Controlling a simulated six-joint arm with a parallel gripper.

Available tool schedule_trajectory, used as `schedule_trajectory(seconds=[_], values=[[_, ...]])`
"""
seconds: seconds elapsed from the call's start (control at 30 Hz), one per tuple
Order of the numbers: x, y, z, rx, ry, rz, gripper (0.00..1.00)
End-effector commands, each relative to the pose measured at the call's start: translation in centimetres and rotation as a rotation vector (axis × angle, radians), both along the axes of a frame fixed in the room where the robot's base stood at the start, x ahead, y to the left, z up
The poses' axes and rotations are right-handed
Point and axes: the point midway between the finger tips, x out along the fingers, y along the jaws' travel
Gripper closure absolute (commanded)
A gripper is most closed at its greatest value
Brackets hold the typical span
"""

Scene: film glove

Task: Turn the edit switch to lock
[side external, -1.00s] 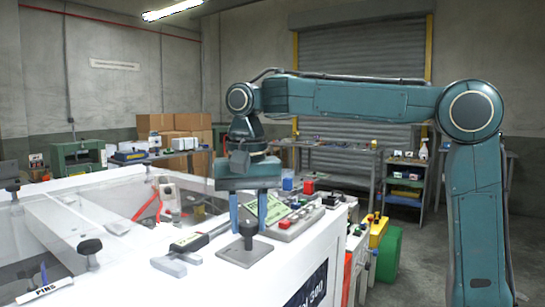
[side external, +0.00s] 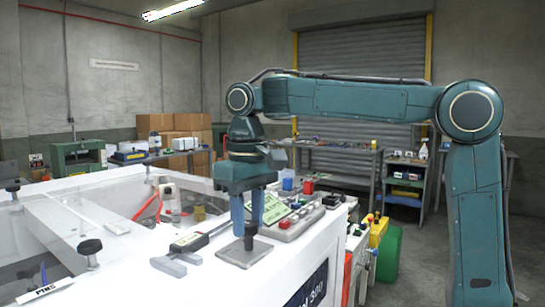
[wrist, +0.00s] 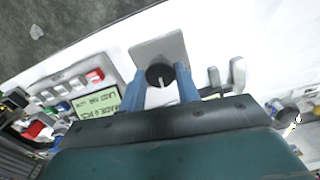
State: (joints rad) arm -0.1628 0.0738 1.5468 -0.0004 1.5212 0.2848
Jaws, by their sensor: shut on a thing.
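The edit switch is a black knob (wrist: 160,74) with a white pointer line, on a square grey plate (side external: 238,256) at the near edge of the white machine top. My gripper (side external: 248,232) points down over it, with its blue fingers on both sides of the knob. In the wrist view my gripper (wrist: 161,80) is shut on the knob, and the pointer line runs toward the palm, at the bottom of the picture. The fingers hide part of the knob and the plate. I cannot read any lock marking.
A grey caliper-like tool (side external: 190,246) lies left of the plate. A green display panel (side external: 275,208) and a grey box with red buttons (side external: 297,223) stand close on the right. Black clamp knobs (side external: 90,248) stand on the white frame at left.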

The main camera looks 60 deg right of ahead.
Motion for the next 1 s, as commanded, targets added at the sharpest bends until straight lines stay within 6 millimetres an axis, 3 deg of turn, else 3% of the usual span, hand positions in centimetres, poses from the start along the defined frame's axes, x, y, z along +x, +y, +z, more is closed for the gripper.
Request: schedule_trajectory(seconds=[0.7, 1.0], values=[[-0.01, 0.00, 0.05, 0.000, -0.001, 0.669, 0.91], [-0.01, 0.00, 0.05, 0.000, -0.001, 0.858, 0.91]])
